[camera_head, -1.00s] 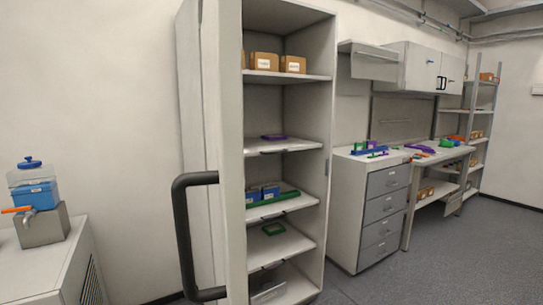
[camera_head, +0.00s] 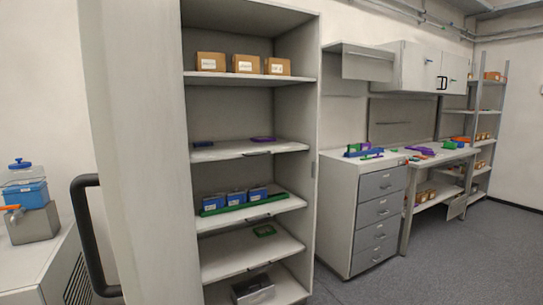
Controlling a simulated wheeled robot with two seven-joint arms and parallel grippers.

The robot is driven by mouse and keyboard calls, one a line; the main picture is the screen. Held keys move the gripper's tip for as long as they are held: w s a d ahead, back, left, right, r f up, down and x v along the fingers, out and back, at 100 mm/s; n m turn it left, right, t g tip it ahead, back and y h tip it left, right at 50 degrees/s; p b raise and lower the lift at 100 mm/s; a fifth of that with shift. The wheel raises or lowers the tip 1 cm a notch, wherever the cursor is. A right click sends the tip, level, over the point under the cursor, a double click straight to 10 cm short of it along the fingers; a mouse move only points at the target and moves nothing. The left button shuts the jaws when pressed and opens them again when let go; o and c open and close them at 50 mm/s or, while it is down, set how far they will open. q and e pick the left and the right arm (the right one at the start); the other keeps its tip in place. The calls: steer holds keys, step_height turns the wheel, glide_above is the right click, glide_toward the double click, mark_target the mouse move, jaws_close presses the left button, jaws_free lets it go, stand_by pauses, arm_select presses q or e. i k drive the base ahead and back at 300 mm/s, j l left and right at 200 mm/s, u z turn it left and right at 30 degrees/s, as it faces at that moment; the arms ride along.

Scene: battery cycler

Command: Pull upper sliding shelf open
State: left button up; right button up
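The open tall cabinet (camera_head: 313,130) stands in the middle of the view, with several shelves inside. The upper sliding shelf (camera_head: 225,152) has a small dark handle at its front edge and carries a purple flat piece (camera_head: 262,140) and a small dark piece. A lower sliding shelf (camera_head: 275,208) holds blue boxes (camera_head: 237,197) and a long green strip. Another shelf (camera_head: 225,258) below it holds a small green frame. The shelves look roughly level with the cabinet front. Neither of my grippers is in view.
The cabinet door (camera_head: 140,150), with a black handle (camera_head: 85,235), stands open at the left. A water dispenser (camera_head: 28,200) is on a white cabinet behind it. A drawer unit (camera_head: 340,215) and workbench stand to the right. The floor (camera_head: 440,260) at right is clear.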

mark_target(219, 150)
steer(key=i+l, duration=0.15)
steer(key=l, duration=0.2)
steer(key=i+l+u, duration=0.1)
steer(key=l, duration=0.25)
steer(key=i+l, duration=0.25)
steer(key=l, duration=0.15)
steer(key=i+l, duration=0.15)
steer(key=l, duration=0.2)
steer(key=i+u, duration=0.1)
steer(key=i, duration=0.55)
steer(key=i+l+u, duration=0.15)
steer(key=i, duration=0.55)
